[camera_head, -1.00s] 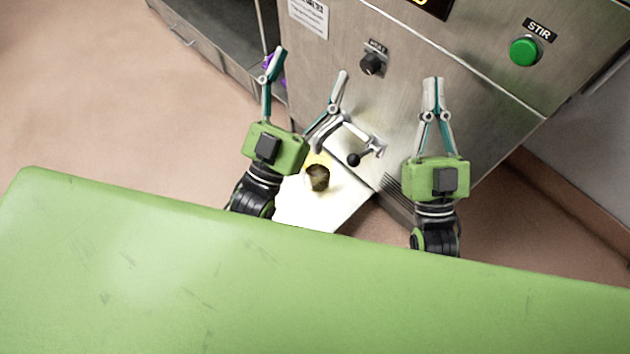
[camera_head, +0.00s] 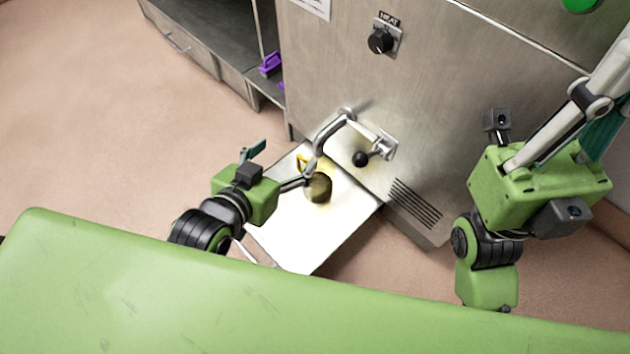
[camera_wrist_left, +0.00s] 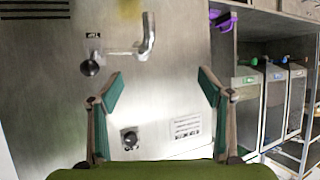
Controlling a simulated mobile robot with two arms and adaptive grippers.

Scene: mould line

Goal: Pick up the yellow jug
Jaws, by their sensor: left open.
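The yellow jug (camera_head: 318,187) stands on the pale shelf under the machine's spout, seen from above. Its opening looks dark brown, and a yellow handle shows behind it. A blurred yellow patch at the top of the left wrist view may be the jug; I cannot tell. My left gripper (camera_head: 287,160) is open and empty, to the left of the jug, with one finger reaching close to it; contact cannot be told. Its spread fingers also show in the left wrist view (camera_wrist_left: 160,80). My right gripper (camera_head: 605,100) is raised at the right, its fingertips cut off or unclear.
The steel machine carries a curved spout (camera_head: 335,130), a black-knobbed valve (camera_head: 360,159) and a HEAT knob (camera_head: 381,41). The pale shelf (camera_head: 285,240) has bare room in front of the jug. Bins (camera_wrist_left: 276,85) stand on a rack.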

